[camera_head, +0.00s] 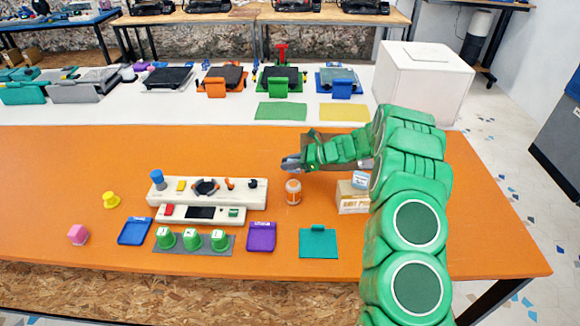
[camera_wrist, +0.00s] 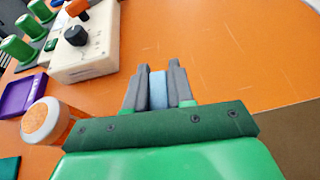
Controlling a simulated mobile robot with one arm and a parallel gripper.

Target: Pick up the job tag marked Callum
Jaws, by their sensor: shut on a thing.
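My gripper (camera_head: 290,163) reaches left over the orange table, just behind the orange-and-white jar (camera_head: 293,192). In the wrist view my gripper (camera_wrist: 157,75) is shut on a narrow light blue piece (camera_wrist: 158,90), and only its strip between the fingers shows. I cannot read any name on it, so I cannot tell if it is the Callum tag. Another small light blue and white tag-like piece (camera_head: 361,180) is by the cardboard box (camera_head: 352,200), partly beside my arm. No name is readable on it either.
The jar (camera_wrist: 50,120) stands close to my gripper. The orange table (camera_head: 90,155) is clear at the back left.

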